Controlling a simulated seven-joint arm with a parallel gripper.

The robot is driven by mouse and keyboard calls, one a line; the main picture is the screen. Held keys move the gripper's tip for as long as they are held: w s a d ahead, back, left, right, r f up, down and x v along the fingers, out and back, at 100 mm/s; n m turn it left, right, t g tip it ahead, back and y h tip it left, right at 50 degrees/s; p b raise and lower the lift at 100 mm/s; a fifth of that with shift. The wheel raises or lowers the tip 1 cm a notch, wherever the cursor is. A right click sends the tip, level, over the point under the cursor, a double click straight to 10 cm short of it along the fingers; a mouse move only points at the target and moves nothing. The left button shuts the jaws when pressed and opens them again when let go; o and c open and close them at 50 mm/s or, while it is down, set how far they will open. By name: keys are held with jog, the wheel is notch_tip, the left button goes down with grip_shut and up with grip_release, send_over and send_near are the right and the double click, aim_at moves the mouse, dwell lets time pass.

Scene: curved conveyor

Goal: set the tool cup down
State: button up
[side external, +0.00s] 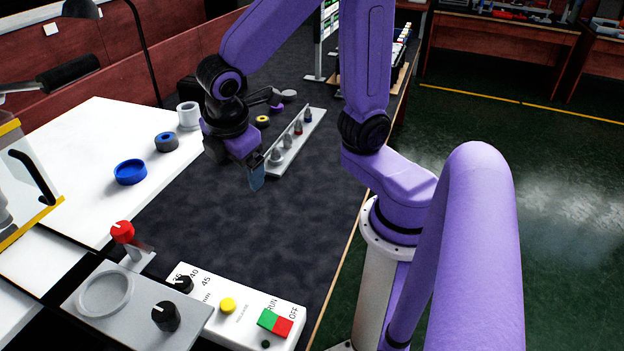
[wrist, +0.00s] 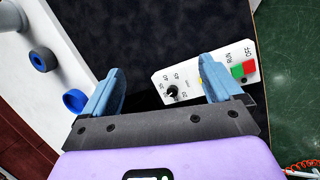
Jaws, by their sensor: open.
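My gripper (side external: 257,180) hangs over the dark mat, just left of the near end of the rack. In the wrist view the gripper (wrist: 165,83) has its two blue fingers wide apart, with nothing held between them. A white, hollow cup-like cylinder (side external: 188,115), which looks like the tool cup, stands upright at the right edge of the white table. It is left of and beyond my gripper, clear of the fingers. It also shows cut off at the top left of the wrist view (wrist: 12,17).
A blue dish (side external: 130,172) and a dark ring with a blue centre (side external: 167,141) lie on the white table (side external: 85,135). A pale rack (side external: 318,124) holds several cone-shaped pieces. A control panel (side external: 245,312) stands at the near edge. The dark mat (side external: 225,235) is clear in the middle.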

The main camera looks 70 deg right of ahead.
jog(key=s+m+g+y, duration=0.1)
jog(key=s+m+y, duration=0.1)
jog(key=s, duration=1.2)
jog(key=shift+s+d+f+g+y, duration=0.25)
jog(key=shift+d+g+y, duration=0.15)
jog(key=shift+y, duration=0.3)
